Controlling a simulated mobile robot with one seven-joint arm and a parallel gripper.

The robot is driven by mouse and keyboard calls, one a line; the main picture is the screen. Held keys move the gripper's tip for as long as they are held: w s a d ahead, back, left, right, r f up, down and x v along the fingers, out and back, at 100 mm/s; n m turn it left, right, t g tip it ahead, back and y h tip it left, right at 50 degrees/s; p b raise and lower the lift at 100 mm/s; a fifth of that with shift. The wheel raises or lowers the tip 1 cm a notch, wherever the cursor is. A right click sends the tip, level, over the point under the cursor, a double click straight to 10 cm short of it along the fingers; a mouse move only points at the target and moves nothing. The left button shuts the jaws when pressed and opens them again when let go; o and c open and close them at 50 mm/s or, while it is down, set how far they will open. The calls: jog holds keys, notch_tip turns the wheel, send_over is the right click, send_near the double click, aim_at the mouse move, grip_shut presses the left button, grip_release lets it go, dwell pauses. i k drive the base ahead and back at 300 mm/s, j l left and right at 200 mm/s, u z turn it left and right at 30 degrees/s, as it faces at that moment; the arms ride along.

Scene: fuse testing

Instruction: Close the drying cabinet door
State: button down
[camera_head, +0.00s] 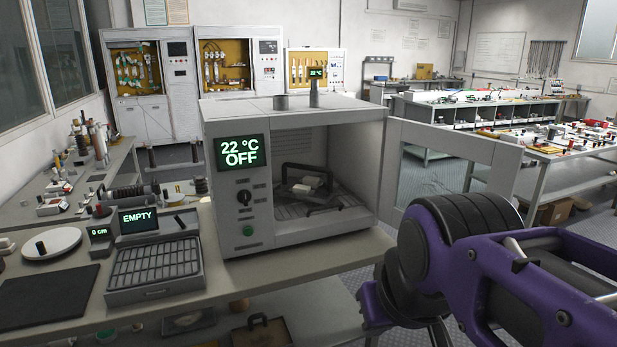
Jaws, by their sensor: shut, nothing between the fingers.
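The drying cabinet (290,112) is a grey box on the bench, and its display reads 22 °C OFF. Its door (500,172), a grey frame with a window pane, is swung wide open to the right, so the chamber front is uncovered. Inside the chamber is a dark carrier (318,172) with a black handle and small pale pieces on it. My purple arm fills the lower right, in front of the door's lower part. My gripper's fingers cannot be seen; the arm's end is hidden or out of frame.
Left of the cabinet, a grey tray unit (155,268) has a display reading EMPTY. A white round plate (52,243) and a dark mat (45,295) lie farther left. A bench (570,175) with parts stands behind the door. Floor shows between cabinet bench and that bench.

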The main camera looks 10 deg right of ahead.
aim_at(504, 159)
jog(key=u, duration=1.3)
jog(key=l+u, duration=0.3)
jog(key=k+l+u, duration=0.1)
jog(key=u, duration=0.2)
jog(key=k+l, duration=0.15)
jog(key=l, duration=0.3)
jog(key=k+l, duration=0.2)
jog(key=l, duration=0.2)
jog(key=k+l, duration=0.15)
jog(key=l, duration=0.3)
jog(key=k+l, duration=0.15)
jog(key=l, duration=0.3)
jog(key=k+l, duration=0.2)
jog(key=l, duration=0.25)
jog(key=k+l, duration=0.15)
jog(key=l, duration=0.25)
jog(key=k+l, duration=0.15)
jog(key=l, duration=0.3)
jog(key=k+l, duration=0.15)
jog(key=l, duration=0.3)
jog(key=j+u, duration=0.25)
jog(key=j, duration=0.4)
jog(key=i, duration=0.05)
